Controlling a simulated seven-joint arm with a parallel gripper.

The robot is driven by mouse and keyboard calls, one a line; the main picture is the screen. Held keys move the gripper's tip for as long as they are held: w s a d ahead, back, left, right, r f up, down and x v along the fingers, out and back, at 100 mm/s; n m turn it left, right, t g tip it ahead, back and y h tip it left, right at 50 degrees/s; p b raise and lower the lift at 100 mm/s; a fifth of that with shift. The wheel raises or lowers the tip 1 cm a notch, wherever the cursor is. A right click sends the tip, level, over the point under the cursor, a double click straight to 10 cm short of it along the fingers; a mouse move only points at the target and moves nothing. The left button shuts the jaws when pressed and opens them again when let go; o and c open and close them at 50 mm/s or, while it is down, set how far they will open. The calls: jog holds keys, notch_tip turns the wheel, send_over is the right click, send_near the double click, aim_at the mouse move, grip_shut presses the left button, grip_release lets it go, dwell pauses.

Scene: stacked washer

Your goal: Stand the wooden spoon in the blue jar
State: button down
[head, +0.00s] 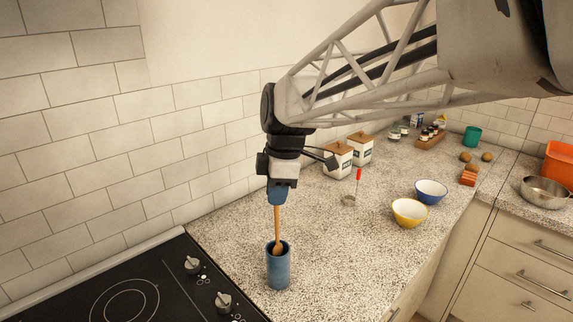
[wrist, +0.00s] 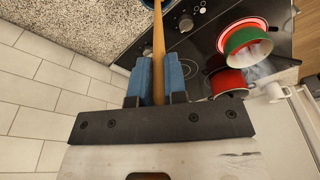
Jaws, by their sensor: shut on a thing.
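The wooden spoon (head: 277,222) hangs upright, bowl down, below my gripper (head: 277,203). The gripper's blue fingers are shut on its handle, which also shows between the fingers in the wrist view (wrist: 158,42). The blue jar (head: 278,272) stands upright on the speckled counter, directly under the gripper. The spoon's bowl overlaps the jar's mouth in the head view and looks to be at or just inside the opening; its exact depth is hard to tell. The jar's inside is mostly hidden.
A black cooktop (head: 120,292) with knobs lies just left of the jar. A green pot (wrist: 247,46) and a red pot (wrist: 228,82) are on it. A yellow bowl (head: 409,213), blue bowl (head: 431,192) and canisters (head: 338,161) stand to the right. Tiled wall is behind.

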jog(key=shift+f, duration=1.4)
jog(key=c, duration=1.1)
grip_release()
jog(key=shift+w+d+r, duration=0.1)
jog(key=shift+d+r, duration=0.1)
jog(key=shift+r, duration=1.05)
jog(key=shift+d+r, duration=0.15)
jog(key=shift+r, duration=1.15)
jog(key=shift+w+d+r, duration=0.1)
jog(key=shift+d+r, duration=0.1)
jog(key=shift+r, duration=1.05)
jog(key=shift+s, duration=0.1)
